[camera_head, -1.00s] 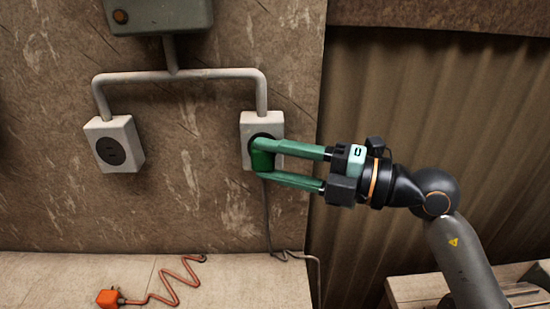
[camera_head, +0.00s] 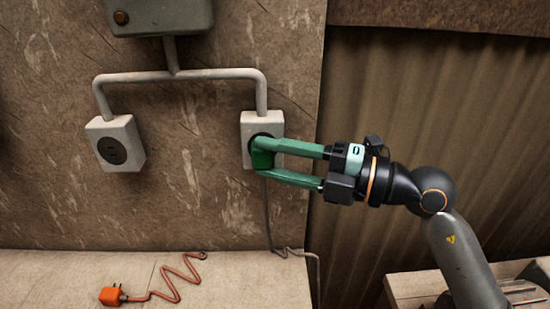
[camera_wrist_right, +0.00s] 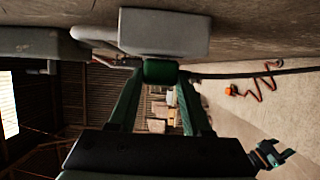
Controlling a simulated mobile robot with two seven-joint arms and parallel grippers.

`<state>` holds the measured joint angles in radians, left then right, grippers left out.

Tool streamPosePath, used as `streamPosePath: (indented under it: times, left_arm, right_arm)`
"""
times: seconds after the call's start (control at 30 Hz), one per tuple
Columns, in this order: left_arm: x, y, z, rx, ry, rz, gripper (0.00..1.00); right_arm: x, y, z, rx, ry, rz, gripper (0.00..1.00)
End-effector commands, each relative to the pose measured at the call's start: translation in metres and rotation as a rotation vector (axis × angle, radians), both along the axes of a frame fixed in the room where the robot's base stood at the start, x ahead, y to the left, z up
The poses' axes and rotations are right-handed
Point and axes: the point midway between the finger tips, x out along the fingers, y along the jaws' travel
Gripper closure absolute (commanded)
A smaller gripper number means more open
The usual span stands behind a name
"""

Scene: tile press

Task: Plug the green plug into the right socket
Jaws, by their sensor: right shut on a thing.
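The green plug (camera_head: 262,156) is at the front of the right socket (camera_head: 249,128), a white box on the wall. My right gripper (camera_head: 262,162) comes in from the right and is shut on the plug. In the right wrist view the plug (camera_wrist_right: 160,71) sits between the fingertips, against or very near the white socket box (camera_wrist_right: 165,33). How deep the plug sits in the socket is hidden by the fingers and the plug itself. A grey cord (camera_head: 268,215) hangs below the plug.
The left socket (camera_head: 115,143) is empty. An orange plug (camera_head: 112,296) with a coiled cord lies on the ledge (camera_head: 60,275) below. A grey box (camera_head: 160,14) and pipes are above the sockets. A wooden crate (camera_head: 410,287) stands at lower right.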

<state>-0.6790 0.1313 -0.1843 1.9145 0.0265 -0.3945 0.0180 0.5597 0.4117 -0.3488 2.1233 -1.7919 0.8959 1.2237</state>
Motion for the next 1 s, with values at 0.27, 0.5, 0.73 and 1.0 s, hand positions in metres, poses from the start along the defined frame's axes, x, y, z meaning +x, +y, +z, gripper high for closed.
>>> streamPosePath:
  times: [0.27, 0.5, 0.73, 1.0]
  left_arm:
    - [0.0, -0.0001, 0.0009, 0.0, 0.0, 0.0, 0.5]
    - [0.0, -0.0001, 0.0008, 0.0, 0.0, 0.0, 0.5]
    - [0.0001, 0.0, 0.0007, 0.0, 0.0, 0.0, 0.5]
    - [0.0001, 0.0, 0.0007, 0.0, 0.0, 0.0, 0.5]
  right_arm:
    - [0.0044, 0.0002, 0.0007, 0.001, 0.0, 0.001, 1.0]
    - [0.0044, 0.0001, 0.0006, 0.002, -0.001, 0.0, 0.49]
    - [0.0044, 0.0001, 0.0004, 0.001, 0.0, 0.0, 0.23]
    - [0.0043, 0.0002, -0.0002, 0.0, 0.001, 0.001, 0.16]
